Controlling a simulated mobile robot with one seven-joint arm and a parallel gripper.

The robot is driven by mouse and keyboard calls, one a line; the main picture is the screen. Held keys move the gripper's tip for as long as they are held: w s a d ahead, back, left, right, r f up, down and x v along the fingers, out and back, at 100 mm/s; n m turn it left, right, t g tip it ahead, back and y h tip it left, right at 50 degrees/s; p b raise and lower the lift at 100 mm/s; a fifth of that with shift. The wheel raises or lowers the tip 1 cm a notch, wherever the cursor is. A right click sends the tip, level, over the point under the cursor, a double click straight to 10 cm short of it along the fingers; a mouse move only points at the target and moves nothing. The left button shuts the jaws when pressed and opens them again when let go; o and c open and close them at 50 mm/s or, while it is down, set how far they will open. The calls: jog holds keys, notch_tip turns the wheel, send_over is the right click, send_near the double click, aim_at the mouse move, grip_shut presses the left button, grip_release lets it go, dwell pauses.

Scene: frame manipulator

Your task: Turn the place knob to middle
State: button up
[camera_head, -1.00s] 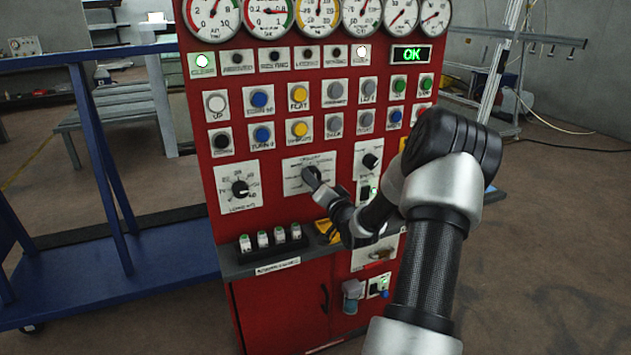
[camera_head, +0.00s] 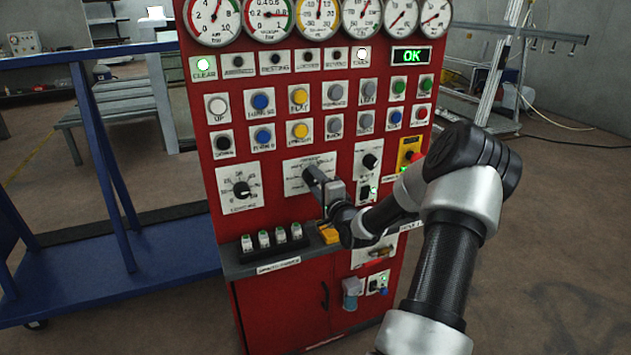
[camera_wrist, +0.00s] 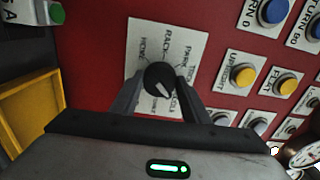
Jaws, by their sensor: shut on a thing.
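The place knob (camera_wrist: 160,80) is a round black knob with a white pointer mark, on a white label plate (camera_wrist: 147,42) with printed positions around it. In the wrist view my gripper (camera_wrist: 160,88) has its two fingers on either side of the knob, shut on it. In the head view the plate (camera_head: 296,180) is on the red panel, and my gripper (camera_head: 312,180) reaches it from the right and hides the knob. The position that the pointer marks is hard to read.
The red panel (camera_head: 278,152) carries rows of buttons above the plate. Another black dial (camera_head: 241,189) is to the left, and a smaller knob (camera_head: 369,161) to the right. A shelf (camera_head: 240,267) with several small white-green items (camera_head: 264,240) juts out below. A blue cart (camera_head: 150,265) stands at left.

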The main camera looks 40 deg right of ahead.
dwell(0.3)
jog(key=o, duration=1.1)
jog(key=shift+s, duration=0.1)
jog(key=p+v, duration=0.1)
jog(key=v, duration=1.6)
jog(key=shift+s, duration=0.2)
